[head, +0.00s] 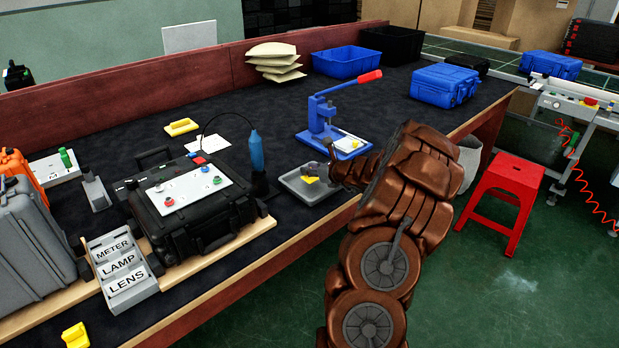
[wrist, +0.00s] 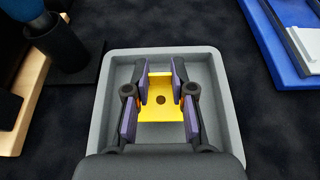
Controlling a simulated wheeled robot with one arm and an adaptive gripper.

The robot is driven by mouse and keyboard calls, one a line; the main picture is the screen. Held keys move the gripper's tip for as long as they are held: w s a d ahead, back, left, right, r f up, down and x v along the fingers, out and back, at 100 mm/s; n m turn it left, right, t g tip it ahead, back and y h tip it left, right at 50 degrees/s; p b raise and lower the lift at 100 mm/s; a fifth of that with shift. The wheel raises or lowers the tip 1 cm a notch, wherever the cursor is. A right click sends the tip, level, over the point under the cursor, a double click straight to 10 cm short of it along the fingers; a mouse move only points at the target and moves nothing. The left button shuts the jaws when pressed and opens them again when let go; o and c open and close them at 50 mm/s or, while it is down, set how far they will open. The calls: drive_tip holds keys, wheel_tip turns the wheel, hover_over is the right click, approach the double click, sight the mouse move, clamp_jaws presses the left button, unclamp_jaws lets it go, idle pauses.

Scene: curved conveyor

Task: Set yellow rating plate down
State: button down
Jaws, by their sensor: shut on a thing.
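The yellow rating plate (wrist: 161,105) is between the fingers of my gripper (wrist: 160,98) in the wrist view. The purple finger pads press on its two sides, and a dark hole shows in its middle. My gripper is shut on it, directly over a grey tray (wrist: 111,73) with a raised rim. I cannot tell whether the plate touches the tray floor. In the head view a bit of the yellow plate (head: 309,180) shows at the grey tray (head: 291,184), with my arm reaching in from the right and hiding part of the tray.
A blue hand press (head: 318,125) with a red handle stands behind the tray. A black case (head: 200,227) with a control panel and a blue screwdriver (head: 256,150) stand to the left. A red stool (head: 502,198) stands on the floor at the right.

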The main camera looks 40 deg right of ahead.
sight(315, 178)
drive_tip(key=shift+w+d, duration=0.1)
drive_tip(key=shift+w, duration=0.25)
drive_tip(key=shift+f, duration=1.75)
drive_tip(key=shift+s+f, duration=0.1)
drive_tip(key=c, duration=1)
unclamp_jaws()
